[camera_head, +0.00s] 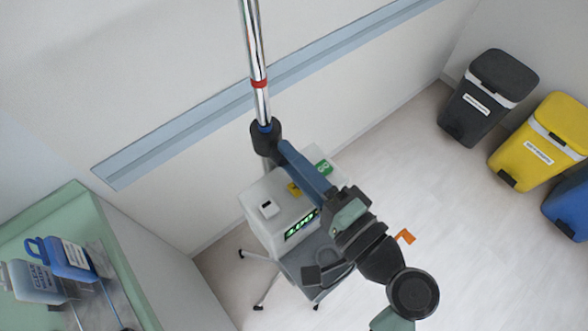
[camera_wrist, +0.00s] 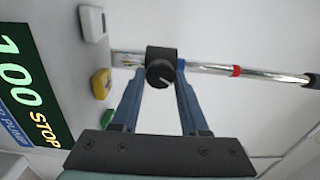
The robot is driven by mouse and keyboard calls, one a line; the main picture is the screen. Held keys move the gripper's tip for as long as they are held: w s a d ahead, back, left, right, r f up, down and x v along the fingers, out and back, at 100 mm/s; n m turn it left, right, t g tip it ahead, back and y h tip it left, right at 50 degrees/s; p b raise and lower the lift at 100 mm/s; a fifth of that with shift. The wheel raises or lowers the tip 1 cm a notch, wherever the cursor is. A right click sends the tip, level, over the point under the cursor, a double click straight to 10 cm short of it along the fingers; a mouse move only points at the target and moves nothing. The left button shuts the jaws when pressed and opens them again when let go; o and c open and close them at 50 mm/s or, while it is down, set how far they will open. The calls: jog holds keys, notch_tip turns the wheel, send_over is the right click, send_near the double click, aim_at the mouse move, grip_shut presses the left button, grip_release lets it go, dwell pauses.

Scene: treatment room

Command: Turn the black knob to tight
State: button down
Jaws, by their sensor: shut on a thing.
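The black knob (camera_wrist: 160,74) sits on the front of a black clamp block (camera_wrist: 161,54) on a chrome pole (camera_wrist: 208,69). The knob's face carries a short light line slanting to the right. My gripper (camera_wrist: 159,80) has its two blue fingers on either side of the knob, shut on it. The knob itself is hidden there by my fingers, and no tight mark is readable.
A white pump box (camera_head: 262,222) with a green "100" display stands close under my arm, on a wheeled stand. A yellow button (camera_wrist: 101,83) and a white piece (camera_wrist: 92,22) stick out of it. A green-topped cabinet (camera_head: 48,215) with bottles is at left; bins (camera_head: 489,97) stand at right.

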jog(key=n+b, duration=0.4)
jog(key=shift+f, duration=0.2)
jog(key=shift+r+n+b, duration=0.15)
jog(key=shift+n+b, duration=0.65)
jog(key=shift+b, duration=0.15)
jog(key=shift+r, duration=0.1)
jog(key=shift+c, duration=2.1)
grip_release()
jog(key=shift+d, duration=0.1)
jog(key=b+v, duration=0.2)
jog(key=v, duration=1.1)
jog(key=shift+b, duration=0.3)
